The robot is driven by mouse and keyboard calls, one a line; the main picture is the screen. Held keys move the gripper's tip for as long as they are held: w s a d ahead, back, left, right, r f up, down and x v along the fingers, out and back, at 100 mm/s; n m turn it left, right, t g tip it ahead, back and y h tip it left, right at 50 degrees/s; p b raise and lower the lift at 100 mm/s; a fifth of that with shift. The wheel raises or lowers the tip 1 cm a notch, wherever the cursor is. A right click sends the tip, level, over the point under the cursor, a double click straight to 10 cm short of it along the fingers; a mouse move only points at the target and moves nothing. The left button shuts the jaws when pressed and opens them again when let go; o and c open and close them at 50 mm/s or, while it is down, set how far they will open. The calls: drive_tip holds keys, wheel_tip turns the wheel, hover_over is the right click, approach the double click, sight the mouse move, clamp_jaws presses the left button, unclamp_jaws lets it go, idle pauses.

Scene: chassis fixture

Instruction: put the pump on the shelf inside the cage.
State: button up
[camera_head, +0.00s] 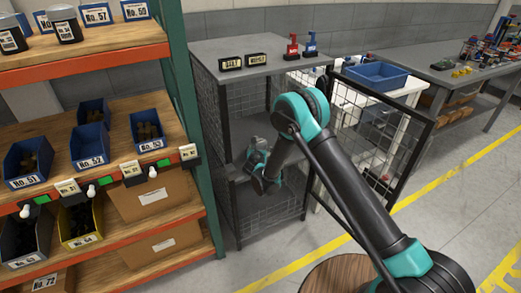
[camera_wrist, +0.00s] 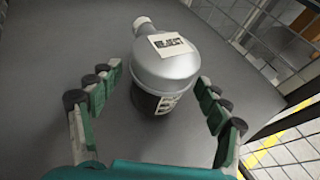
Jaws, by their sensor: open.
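The pump (camera_wrist: 166,70) is a silver, rounded body with a narrow neck at its top and a white label reading "REJECT"; its lower part is dark, with another label. In the wrist view it stands on a grey shelf surface (camera_wrist: 60,45). My gripper (camera_wrist: 155,77) is open, with its dark green and black fingers spread on either side of the pump and gaps visible on both sides. In the head view my gripper (camera_head: 258,150) is inside the wire cage (camera_head: 232,120), over its middle shelf; I cannot make out the pump clearly there.
The cage door (camera_head: 360,125) stands open to the right, close to my arm. An orange-and-green rack (camera_head: 180,80) with bins is at the left. A blue tray (camera_head: 375,76) sits behind the door.

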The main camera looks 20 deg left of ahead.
drive_tip(key=v, duration=1)
